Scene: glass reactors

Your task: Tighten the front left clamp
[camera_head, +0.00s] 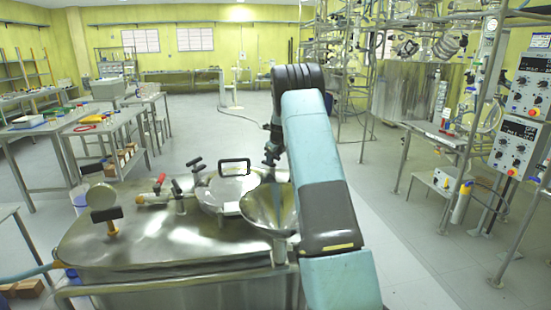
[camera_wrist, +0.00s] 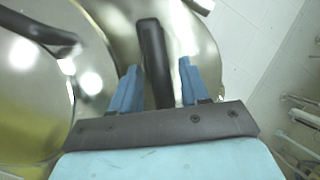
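In the head view, a clamp with a black T-shaped handle (camera_head: 107,214) on a brass stem stands upright at the front left of the steel reactor lid (camera_head: 150,250). Other clamps with red handles (camera_head: 160,181) and black handles (camera_head: 195,164) stand further back. My gripper's two blue fingers (camera_wrist: 157,82) show in the wrist view, spread apart. A black bar-shaped handle (camera_wrist: 153,55) lies between them, with a visible gap at least on the right side. I cannot tell which part this handle belongs to.
A shiny metal bowl-shaped cover (camera_head: 270,208) and a round hatch with a black handle (camera_head: 235,165) sit at the lid's right side, close to my arm. Steel tables (camera_head: 100,125) stand at left, pipe racks and control boxes (camera_head: 515,145) at right. The middle floor is clear.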

